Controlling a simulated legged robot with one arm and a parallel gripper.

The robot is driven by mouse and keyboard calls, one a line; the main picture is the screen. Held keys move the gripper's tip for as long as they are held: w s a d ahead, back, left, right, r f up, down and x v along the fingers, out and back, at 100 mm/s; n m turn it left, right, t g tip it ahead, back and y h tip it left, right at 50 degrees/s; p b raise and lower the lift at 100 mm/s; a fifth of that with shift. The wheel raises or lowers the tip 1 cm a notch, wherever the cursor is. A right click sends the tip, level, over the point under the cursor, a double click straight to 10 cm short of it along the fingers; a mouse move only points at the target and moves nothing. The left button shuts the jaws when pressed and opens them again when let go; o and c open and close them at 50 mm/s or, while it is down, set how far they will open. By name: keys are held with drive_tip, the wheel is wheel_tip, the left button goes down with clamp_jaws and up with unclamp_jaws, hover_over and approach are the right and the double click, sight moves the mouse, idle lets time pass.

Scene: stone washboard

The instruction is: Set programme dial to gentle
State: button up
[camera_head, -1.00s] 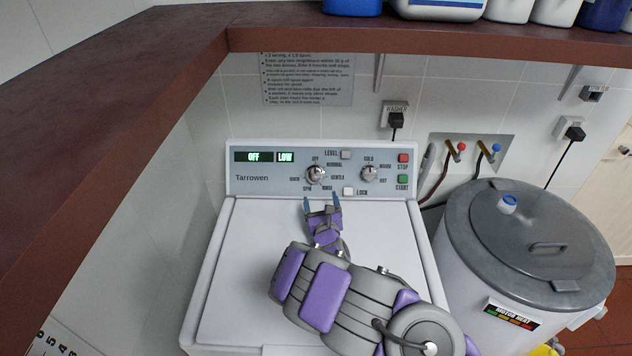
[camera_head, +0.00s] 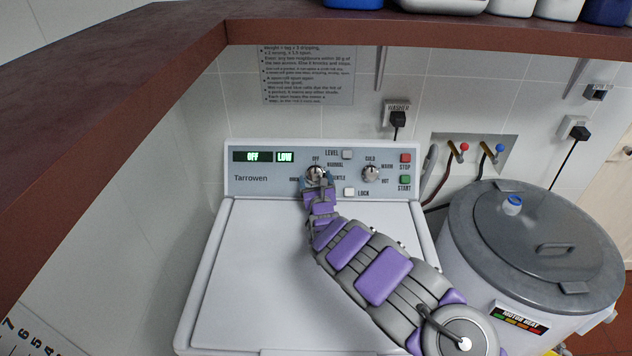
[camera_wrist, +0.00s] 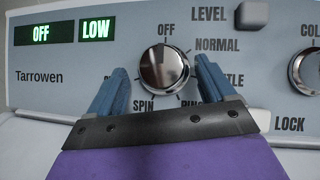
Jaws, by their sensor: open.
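The programme dial (camera_head: 316,173) is a round metal knob on the washing machine's control panel (camera_head: 252,186). In the wrist view the dial (camera_wrist: 164,68) has its mark at the top, by OFF, and the left display reads OFF. Around it I read NORMAL, SPIN and partly hidden words; one ending in "TLE" is at its right. My gripper (camera_head: 317,181) is open, with one blue finger on each side of the dial. In the wrist view my gripper (camera_wrist: 158,85) shows a gap between each finger and the knob. The fingers hide some labels.
A second knob (camera_head: 371,173), marked COLD, WARM and HOT, is to the right. The LEVEL button (camera_head: 347,154), LOCK button (camera_head: 349,192), red STOP (camera_head: 405,158) and green START (camera_head: 405,180) are nearby. A grey-lidded tub (camera_head: 540,235) stands right; a brown shelf (camera_head: 430,28) hangs above.

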drive_tip(key=shift+w, duration=0.5)
drive_tip(key=shift+c, duration=0.3)
drive_tip(key=c, duration=1)
